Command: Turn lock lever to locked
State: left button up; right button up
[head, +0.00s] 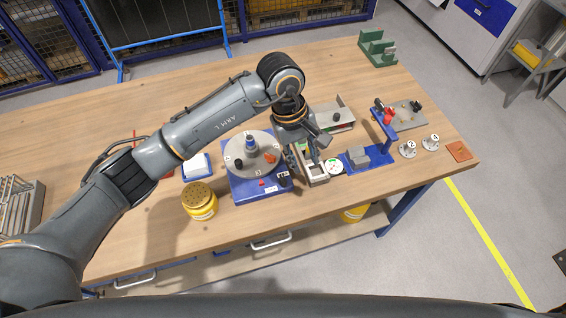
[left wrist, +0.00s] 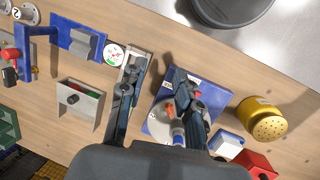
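The rotary jig has a blue base (head: 240,190) and a round grey disc (head: 252,144) with a grey-blue centre post, a black knob and an orange piece (head: 270,158) on it. A small red part (head: 262,183) sits on the base's front. I cannot tell which part is the lock lever. My left gripper (head: 304,163) is just right of the jig, pointing down. In the left wrist view its two fingers (left wrist: 160,78) are spread with nothing between them; the right finger hides part of the jig base (left wrist: 158,122). My right gripper is not in view.
Right of the jig stand a narrow tray (head: 318,176), a white dial (head: 334,167) and a blue fixture (head: 375,160). A yellow tub (head: 200,201) and a blue-white box (head: 196,166) stand left. The table's front edge is close.

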aim_at(283, 178)
pick_arm(q)
jog(key=w+a+t+y, duration=0.1)
jog(key=w+a+y, duration=0.1)
jog(key=w+a, duration=0.15)
jog(key=shift+m+y, duration=0.3)
jog(key=shift+m, duration=0.1)
jog(key=f+p, duration=0.1)
jog(key=f, duration=0.3)
jog(key=f+p, duration=0.2)
jog(key=f, duration=0.2)
jog(key=a+f+p, duration=0.1)
jog(key=f, duration=0.3)
jog(key=shift+s+p, duration=0.3)
jog(key=shift+s, duration=0.1)
jog(key=shift+f, duration=0.4)
pick_arm(e)
jog(key=r, duration=0.4)
jog(key=shift+w+r, duration=0.2)
jog(key=shift+r, duration=0.2)
pick_arm(q)
jog(key=shift+c, duration=0.2)
pick_arm(e)
jog(key=shift+a, duration=0.1)
pick_arm(q)
grip_shut()
